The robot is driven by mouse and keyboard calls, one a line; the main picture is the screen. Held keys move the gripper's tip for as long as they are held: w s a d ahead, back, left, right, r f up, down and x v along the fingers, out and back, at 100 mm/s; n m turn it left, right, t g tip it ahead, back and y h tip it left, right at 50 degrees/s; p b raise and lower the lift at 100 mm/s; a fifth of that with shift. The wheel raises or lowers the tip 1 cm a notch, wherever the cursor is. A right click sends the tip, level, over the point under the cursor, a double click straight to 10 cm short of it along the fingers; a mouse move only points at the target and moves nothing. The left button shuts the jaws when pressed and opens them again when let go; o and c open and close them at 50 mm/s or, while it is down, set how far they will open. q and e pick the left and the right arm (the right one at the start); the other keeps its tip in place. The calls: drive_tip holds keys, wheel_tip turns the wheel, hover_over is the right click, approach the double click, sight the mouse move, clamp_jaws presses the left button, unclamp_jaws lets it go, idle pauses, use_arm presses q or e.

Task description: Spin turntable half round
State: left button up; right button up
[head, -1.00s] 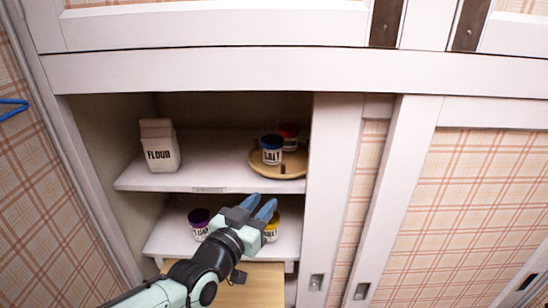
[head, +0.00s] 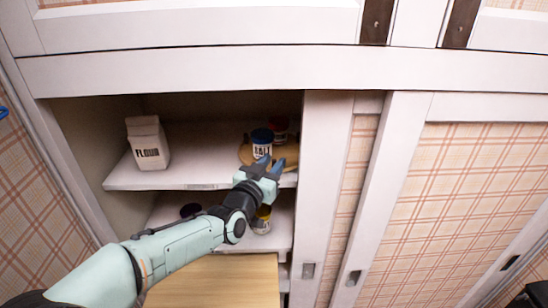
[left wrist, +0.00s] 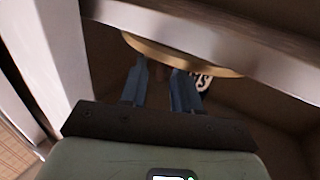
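The turntable (head: 291,153) is a round, light wooden disc on the upper shelf of the open cabinet, near its right side. A blue-lidded jar marked SALT (head: 262,150) and a red-lidded jar (head: 280,128) stand on it. My left gripper (head: 268,164) is at the turntable's front edge, its fingers hiding part of the rim. In the left wrist view, the turntable's edge (left wrist: 150,47) lies just beyond the parted fingertips (left wrist: 158,68), with nothing seen between them. I cannot tell whether they touch it. My right gripper is out of view.
A FLOUR bag (head: 148,143) stands at the left of the upper shelf (head: 200,165). Below are a purple-lidded jar (head: 190,210) and a yellow jar (head: 262,220). The cabinet's upright door frame (head: 322,190) is close on the right. A wooden surface (head: 225,280) is below my arm.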

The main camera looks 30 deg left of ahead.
use_arm(q)
drive_tip(key=shift+w+a, duration=0.1)
drive_tip(key=shift+w, duration=0.7)
clamp_jaws()
